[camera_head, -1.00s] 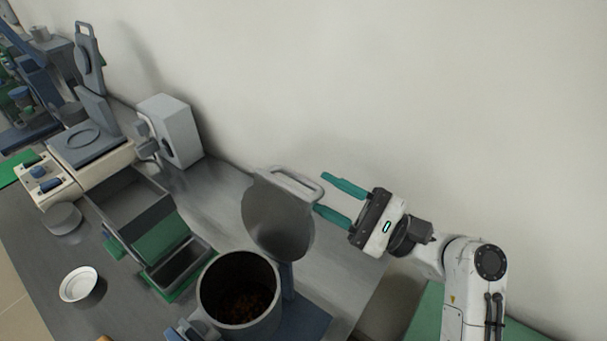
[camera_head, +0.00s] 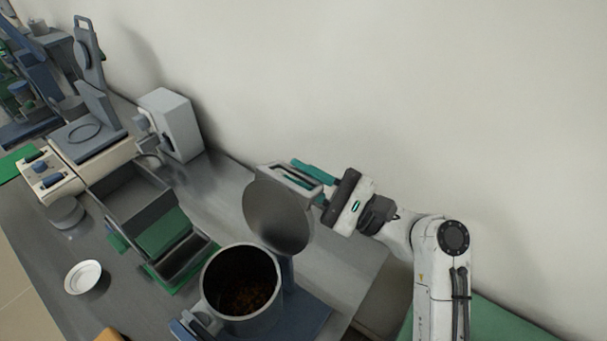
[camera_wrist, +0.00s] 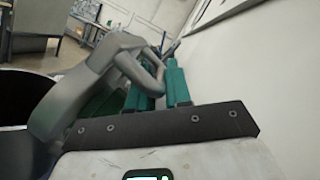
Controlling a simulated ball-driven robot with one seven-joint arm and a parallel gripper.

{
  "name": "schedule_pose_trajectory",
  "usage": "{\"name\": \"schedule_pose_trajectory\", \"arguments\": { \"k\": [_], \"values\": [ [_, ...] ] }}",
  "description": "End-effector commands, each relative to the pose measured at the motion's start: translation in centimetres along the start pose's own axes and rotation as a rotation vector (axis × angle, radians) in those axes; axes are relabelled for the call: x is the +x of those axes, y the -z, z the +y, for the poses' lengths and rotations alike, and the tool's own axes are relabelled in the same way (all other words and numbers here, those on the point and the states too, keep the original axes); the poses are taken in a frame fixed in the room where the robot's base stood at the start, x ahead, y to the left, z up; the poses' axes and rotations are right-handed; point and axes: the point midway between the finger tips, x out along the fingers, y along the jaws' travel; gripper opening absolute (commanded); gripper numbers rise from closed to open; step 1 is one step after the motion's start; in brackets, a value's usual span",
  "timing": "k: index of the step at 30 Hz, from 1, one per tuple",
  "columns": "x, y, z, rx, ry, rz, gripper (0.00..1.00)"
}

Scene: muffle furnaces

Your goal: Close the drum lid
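The drum (camera_head: 240,318) is a grey metal pot with dark brown contents and an open top. Its round grey lid (camera_head: 277,214) stands raised behind the opening, with a loop handle (camera_head: 289,184) at its upper edge. My gripper (camera_head: 302,177) is at the handle from the right, its teal fingers apart. The upper finger shows behind the handle; the lower one is partly hidden by it. In the wrist view the handle (camera_wrist: 140,68) crosses in front of the left finger, close to both fingers (camera_wrist: 160,85). Whether they touch it is unclear.
An open grey box with a green block (camera_head: 164,232) is left of the drum. A white dish (camera_head: 83,277) lies at the front left. A grey box-shaped device (camera_head: 172,124) stands at the back by the wall (camera_head: 430,90), which is close behind the lid.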

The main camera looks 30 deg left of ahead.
Motion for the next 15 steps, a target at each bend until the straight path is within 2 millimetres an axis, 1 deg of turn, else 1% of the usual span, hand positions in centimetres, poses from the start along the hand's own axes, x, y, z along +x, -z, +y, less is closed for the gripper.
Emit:
{"name": "schedule_pose_trajectory", "arguments": {
  "k": [1,3,4,15],
  "values": [
    [-0.01,0.0,0.02,0.0,0.0,0.0,0.07],
    [-0.01,0.0,0.02,0.0,0.0,0.0,0.01],
    [-0.01,0.0,0.02,0.0,0.0,0.0,0.0],
    [-0.01,0.0,0.03,0.0,-0.001,0.0,0.0]
  ]
}}
